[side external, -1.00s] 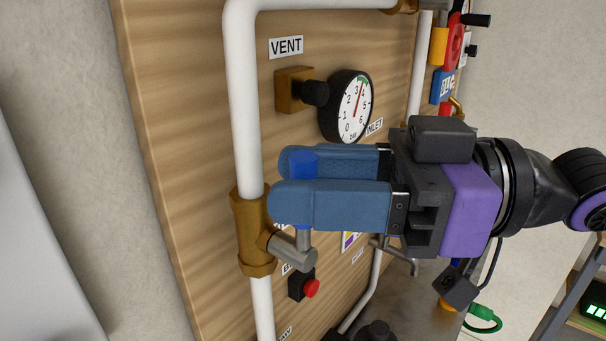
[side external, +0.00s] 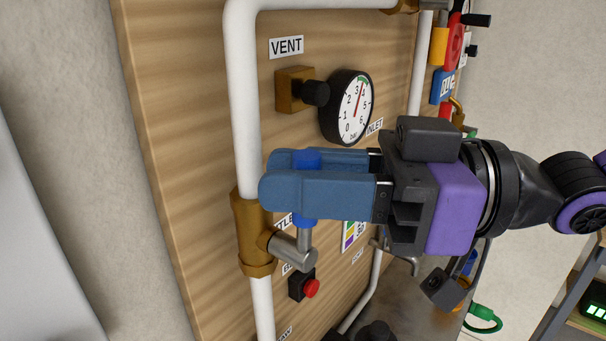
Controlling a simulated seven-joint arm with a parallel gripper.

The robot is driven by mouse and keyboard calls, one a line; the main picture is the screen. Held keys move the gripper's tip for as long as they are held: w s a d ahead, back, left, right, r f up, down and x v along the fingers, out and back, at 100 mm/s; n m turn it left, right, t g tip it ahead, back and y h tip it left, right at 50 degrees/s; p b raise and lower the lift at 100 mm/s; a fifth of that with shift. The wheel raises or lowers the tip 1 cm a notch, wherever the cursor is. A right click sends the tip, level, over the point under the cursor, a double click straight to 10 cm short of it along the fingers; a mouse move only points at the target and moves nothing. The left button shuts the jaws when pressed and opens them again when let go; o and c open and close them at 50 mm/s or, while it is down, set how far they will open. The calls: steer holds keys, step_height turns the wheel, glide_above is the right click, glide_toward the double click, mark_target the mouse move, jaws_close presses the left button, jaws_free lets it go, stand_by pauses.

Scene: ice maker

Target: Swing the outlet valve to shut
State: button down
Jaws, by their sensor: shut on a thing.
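The outlet valve has a brass body (side external: 252,232) on the white vertical pipe at the panel's left. A grey metal stem (side external: 291,250) sticks out from it toward the camera's right. A lever with a blue grip (side external: 305,221) rises upright from the stem's end. The label behind it is partly covered; "TLE" can be read. My gripper (side external: 290,180) comes in from the right with its blue fingers shut on the blue grip. The grip's top shows above the near finger and its lower end below it; the middle is hidden.
The wooden panel (side external: 190,150) carries a VENT knob (side external: 313,93), a pressure gauge (side external: 346,107) just above my gripper and a red push button (side external: 311,288) below the lever. The white pipe (side external: 247,110) runs close to my fingertips. Another grey valve lever (side external: 403,259) is below my gripper.

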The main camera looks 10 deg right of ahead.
steer(key=w+d+f+m+t, duration=0.2)
steer(key=m+t, duration=0.5)
steer(key=m, duration=0.5)
steer(key=w+d+f+m+t, duration=0.2)
steer(key=f+m+t, duration=0.3)
steer(key=m, duration=0.7)
steer(key=shift+w+d+t, duration=0.4)
steer(key=shift+t, duration=0.7)
steer(key=shift+f+m+h, duration=0.2)
steer(key=shift+m+h, duration=0.2)
steer(key=c, duration=1.1)
jaws_free()
steer(key=shift+o, duration=0.2)
steer(key=shift+r, duration=0.1)
steer(key=v, duration=1.7)
steer(key=shift+f, duration=0.3)
